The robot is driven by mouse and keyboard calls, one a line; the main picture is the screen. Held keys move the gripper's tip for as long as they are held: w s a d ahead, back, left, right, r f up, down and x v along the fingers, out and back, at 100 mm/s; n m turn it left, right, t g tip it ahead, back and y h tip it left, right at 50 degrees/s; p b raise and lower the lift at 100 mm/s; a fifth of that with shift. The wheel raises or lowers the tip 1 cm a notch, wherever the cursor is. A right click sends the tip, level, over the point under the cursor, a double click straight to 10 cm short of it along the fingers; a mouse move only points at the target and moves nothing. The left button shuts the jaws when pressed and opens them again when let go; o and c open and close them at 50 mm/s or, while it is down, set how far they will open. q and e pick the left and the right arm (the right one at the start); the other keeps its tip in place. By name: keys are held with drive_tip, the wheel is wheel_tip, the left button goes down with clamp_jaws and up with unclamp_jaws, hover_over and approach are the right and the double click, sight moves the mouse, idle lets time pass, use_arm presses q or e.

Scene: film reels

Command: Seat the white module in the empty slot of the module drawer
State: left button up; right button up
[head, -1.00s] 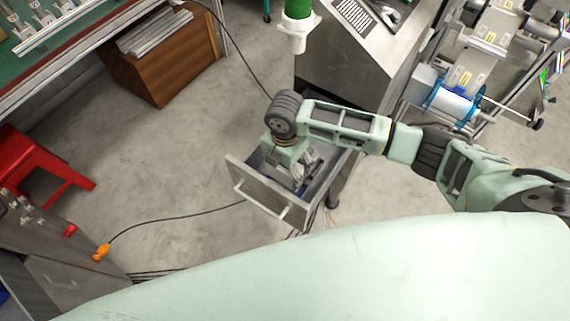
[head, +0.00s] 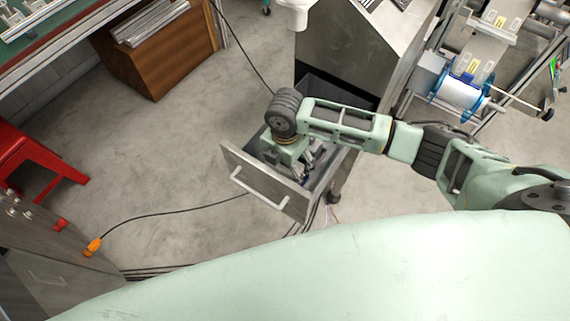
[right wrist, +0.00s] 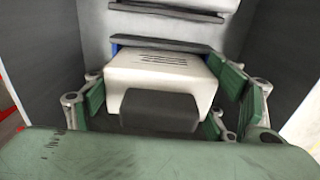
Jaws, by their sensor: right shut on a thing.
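The module drawer (head: 262,184) is pulled out of a grey metal cabinet, with its handle facing the lower left. My right gripper reaches down into it, its fingers partly hidden by the drawer front. In the right wrist view, my right gripper (right wrist: 160,92) is shut on the white module (right wrist: 150,70), with green finger pads at its left and right sides. The module has dark slits on top and a dark block (right wrist: 160,108) at its near end. The slot under the module is hidden, so I cannot tell how deep it sits. My left gripper is not in view.
Grey drawer walls (right wrist: 45,50) stand close on both sides of the gripper. Dark ledges (right wrist: 168,12) lie beyond the module. A red stool (head: 40,165), a wooden cabinet (head: 155,60) and a cable on the floor (head: 170,212) are to the left.

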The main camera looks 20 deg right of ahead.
drive_tip(key=shift+r+p, duration=0.1)
drive_tip(key=shift+p, duration=0.75)
idle(0.9)
drive_tip(key=shift+f+b, duration=0.35)
drive_tip(key=shift+f, duration=0.3)
idle(0.4)
drive_tip(key=o, duration=1.2)
wheel_tip(320, 180, up, 11)
drive_tip(key=p, duration=1.1)
drive_tip(key=shift+r+p, duration=0.1)
drive_tip(key=shift+p, duration=0.3)
drive_tip(key=shift+d, duration=0.1)
